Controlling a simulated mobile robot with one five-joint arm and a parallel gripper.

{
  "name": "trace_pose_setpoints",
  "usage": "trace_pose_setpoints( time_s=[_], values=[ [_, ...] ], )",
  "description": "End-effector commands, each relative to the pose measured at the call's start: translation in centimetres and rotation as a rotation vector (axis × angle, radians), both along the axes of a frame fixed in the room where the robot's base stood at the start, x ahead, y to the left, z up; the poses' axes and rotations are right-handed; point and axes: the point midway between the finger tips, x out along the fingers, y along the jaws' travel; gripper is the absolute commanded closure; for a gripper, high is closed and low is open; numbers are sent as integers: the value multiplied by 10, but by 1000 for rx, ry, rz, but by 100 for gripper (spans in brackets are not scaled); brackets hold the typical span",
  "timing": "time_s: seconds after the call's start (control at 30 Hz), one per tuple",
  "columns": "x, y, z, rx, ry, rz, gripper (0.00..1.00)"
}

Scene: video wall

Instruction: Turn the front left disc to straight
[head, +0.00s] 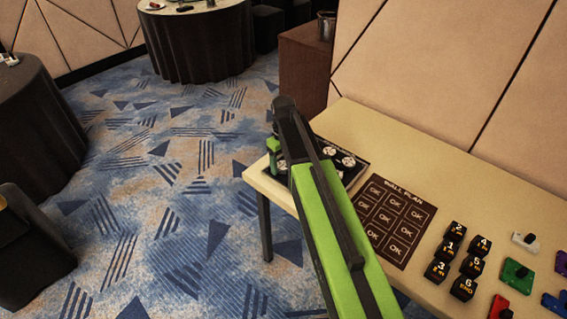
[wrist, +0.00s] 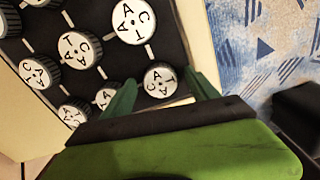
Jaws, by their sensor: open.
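A black panel (head: 357,178) with several white-faced, dark-rimmed round discs lies at the left end of the table. The discs carry the letters C, A and T, turned to various angles. In the wrist view, one disc (wrist: 158,83) sits between the two green fingers of my gripper (wrist: 161,77). It appears to be the front left disc. My fingers stand open on either side of it; I cannot tell whether they touch it. In the head view, my gripper (head: 277,163) is over the panel's left edge, and my arm hides part of the panel.
Other discs stand close by, including a large one (wrist: 132,22) and another (wrist: 76,48). On the table (head: 437,153) are a dark wall plan board (head: 395,220), black numbered blocks (head: 470,266) and coloured pieces (head: 517,271). Carpet lies beyond the table's left edge.

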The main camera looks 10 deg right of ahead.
Motion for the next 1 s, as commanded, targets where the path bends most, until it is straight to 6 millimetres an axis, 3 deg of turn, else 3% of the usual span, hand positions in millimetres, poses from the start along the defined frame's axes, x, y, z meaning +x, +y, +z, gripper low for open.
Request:
trace_pose_setpoints(
  time_s=[0.17, 0.37, 1.0],
  values=[
    [0, 0, 2, 0, 0, 0, 31],
    [0, 0, 22, 0, 0, 0, 31],
    [0, 0, 162, 0, 0, 1, 31]
  ],
)
